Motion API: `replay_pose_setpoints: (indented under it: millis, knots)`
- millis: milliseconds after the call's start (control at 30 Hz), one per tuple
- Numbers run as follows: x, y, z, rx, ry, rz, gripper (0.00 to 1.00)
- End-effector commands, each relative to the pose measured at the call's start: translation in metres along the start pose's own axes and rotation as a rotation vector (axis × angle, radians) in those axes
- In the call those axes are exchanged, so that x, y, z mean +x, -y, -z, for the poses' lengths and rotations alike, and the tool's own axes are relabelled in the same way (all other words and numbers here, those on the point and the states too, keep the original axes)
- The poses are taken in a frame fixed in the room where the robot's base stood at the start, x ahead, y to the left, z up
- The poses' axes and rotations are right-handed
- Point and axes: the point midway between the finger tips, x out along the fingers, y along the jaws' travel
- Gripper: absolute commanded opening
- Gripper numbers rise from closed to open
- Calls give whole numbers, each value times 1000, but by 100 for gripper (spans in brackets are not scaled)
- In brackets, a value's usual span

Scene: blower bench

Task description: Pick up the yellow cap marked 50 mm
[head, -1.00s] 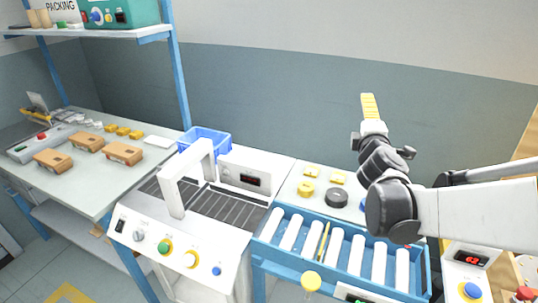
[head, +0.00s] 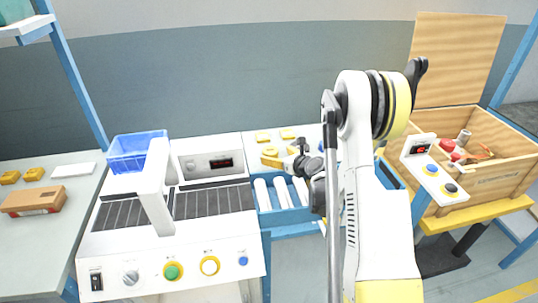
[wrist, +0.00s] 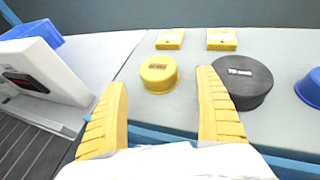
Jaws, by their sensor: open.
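The yellow cap (wrist: 158,74) sits on the light bench top in the wrist view, round, with a dark label on top too small to read surely. My gripper (wrist: 162,90) is open, its two yellow ribbed fingers pointing toward the cap. The cap shows between the fingertips, just beyond them, and nothing is held. The right finger is close beside a black round cap (wrist: 243,84). In the head view my gripper (head: 270,157) is low over the bench at the back of the roller tray, and the yellow cap cannot be told apart from the fingers there.
A blue cap (wrist: 312,88) is at the right edge of the wrist view. Two flat yellow blocks (wrist: 170,39) (wrist: 222,39) lie behind the caps. The white machine (head: 170,240) stands left, the blue roller tray (head: 284,217) in front, and an open wooden box (head: 490,180) right.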

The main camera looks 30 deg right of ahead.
Motion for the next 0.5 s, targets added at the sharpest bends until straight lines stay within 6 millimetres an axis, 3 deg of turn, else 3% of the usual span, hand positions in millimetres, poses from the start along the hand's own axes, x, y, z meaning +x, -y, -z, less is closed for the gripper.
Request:
replay_pose_setpoints:
  millis: [233, 500]
  knots:
    - [43, 0, 2, 0, 1, -1, 83]
    - [51, 0, -1, 3, 2, 0, 83]
